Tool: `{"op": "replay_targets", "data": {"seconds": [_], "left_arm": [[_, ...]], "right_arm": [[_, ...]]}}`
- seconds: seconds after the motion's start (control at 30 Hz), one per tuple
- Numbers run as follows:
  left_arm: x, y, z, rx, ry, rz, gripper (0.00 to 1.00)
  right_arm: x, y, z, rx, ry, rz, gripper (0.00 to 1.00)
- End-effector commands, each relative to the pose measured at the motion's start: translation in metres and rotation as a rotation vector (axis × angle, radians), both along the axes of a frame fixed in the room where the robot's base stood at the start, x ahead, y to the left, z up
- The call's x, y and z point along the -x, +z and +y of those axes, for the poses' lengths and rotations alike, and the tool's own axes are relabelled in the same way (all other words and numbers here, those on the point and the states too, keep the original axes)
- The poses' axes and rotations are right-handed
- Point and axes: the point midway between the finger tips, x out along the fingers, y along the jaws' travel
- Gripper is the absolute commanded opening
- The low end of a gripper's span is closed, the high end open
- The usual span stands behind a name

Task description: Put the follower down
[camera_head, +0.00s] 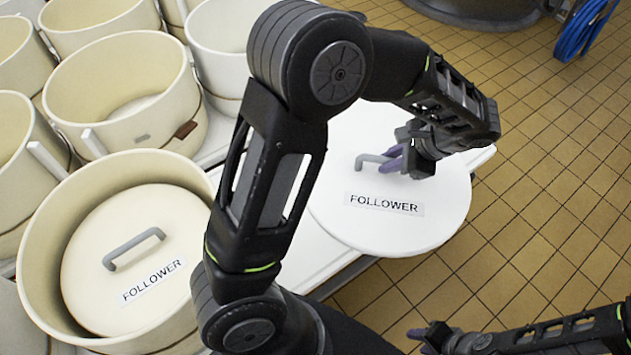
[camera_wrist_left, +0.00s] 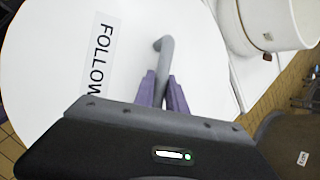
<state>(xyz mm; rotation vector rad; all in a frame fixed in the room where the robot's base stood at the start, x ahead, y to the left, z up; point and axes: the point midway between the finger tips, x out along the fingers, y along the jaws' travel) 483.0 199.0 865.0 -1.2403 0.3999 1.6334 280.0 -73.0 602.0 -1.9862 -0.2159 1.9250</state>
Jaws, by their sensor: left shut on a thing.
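A round white follower (camera_head: 420,225) with a "FOLLOWER" label and a grey handle is at the right end of the white table; it also shows in the left wrist view (camera_wrist_left: 50,60). My left gripper (camera_head: 393,160) is shut on its handle, with purple fingers on both sides of the grey bar in the left wrist view (camera_wrist_left: 162,92). I cannot tell whether the follower touches the table. A second follower (camera_head: 90,240) with a grey handle lies inside a cream tub (camera_head: 35,235) at the lower left. My right gripper (camera_head: 425,342) is at the bottom right, partly shown, away from both followers.
Several cream tubs, such as one with a brown tag (camera_head: 125,50), crowd the left side. The white table (camera_head: 335,278) shows beside the held follower, which overhangs its edge. Tiled floor (camera_head: 560,190) lies open at right. A blue hose (camera_head: 585,30) hangs at the top right.

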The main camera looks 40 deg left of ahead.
Motion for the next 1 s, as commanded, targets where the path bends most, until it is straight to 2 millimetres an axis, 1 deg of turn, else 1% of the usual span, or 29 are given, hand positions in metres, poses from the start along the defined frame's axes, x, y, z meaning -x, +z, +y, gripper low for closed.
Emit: {"op": "replay_targets", "data": {"seconds": [0.27, 0.37, 0.47, 0.57, 0.67, 0.9, 1.0], "left_arm": [[-0.001, 0.0, 0.001, 0.0, 0.001, -0.003, 0.0], [-0.003, -0.006, 0.007, 0.002, 0.004, -0.003, 0.0], [-0.005, -0.017, 0.019, 0.005, 0.008, -0.002, 0.0], [-0.01, -0.034, 0.038, 0.008, 0.011, -0.003, 0.0], [-0.014, -0.055, 0.064, 0.013, 0.016, -0.002, 0.0], [-0.017, -0.107, 0.139, 0.013, 0.025, -0.002, 0.0], [-0.015, -0.124, 0.168, 0.009, 0.026, -0.001, 0.0]], "right_arm": [[0.0, -0.001, 0.0, 0.0, 0.0, 0.0, 0.36], [0.0, -0.007, 0.0, 0.0, 0.0, 0.0, 0.36], [0.0, -0.017, 0.0, 0.0, 0.001, -0.001, 0.36], [0.0, -0.033, 0.0, 0.0, 0.001, -0.001, 0.36], [0.0, -0.053, 0.0, 0.0, 0.001, -0.001, 0.36], [0.0, -0.103, -0.001, 0.001, 0.002, -0.003, 0.36], [-0.001, -0.119, -0.001, 0.001, 0.002, -0.003, 0.36]]}}
